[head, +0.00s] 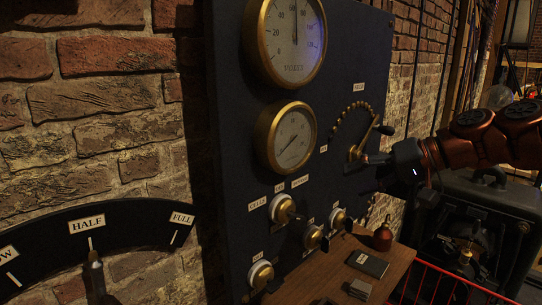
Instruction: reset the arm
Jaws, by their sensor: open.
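My red and black arm reaches in from the right edge. My gripper (370,161) is open at the dark panel (232,145), close to a brass-hubbed lever (358,148). The lever tilts up to the right and ends in a dark knob. A curved row of brass studs (343,113) arcs above it. I cannot tell whether the fingers touch the lever, because they are dark against the panel.
Two brass gauges (286,137) and several brass knobs (283,209) sit on the panel. A wooden shelf (337,270) below holds a red bottle (382,237) and a dark book (367,264). A lever dial (120,214) stands front left. Red rails (450,277) and a dark machine (490,215) occupy the lower right.

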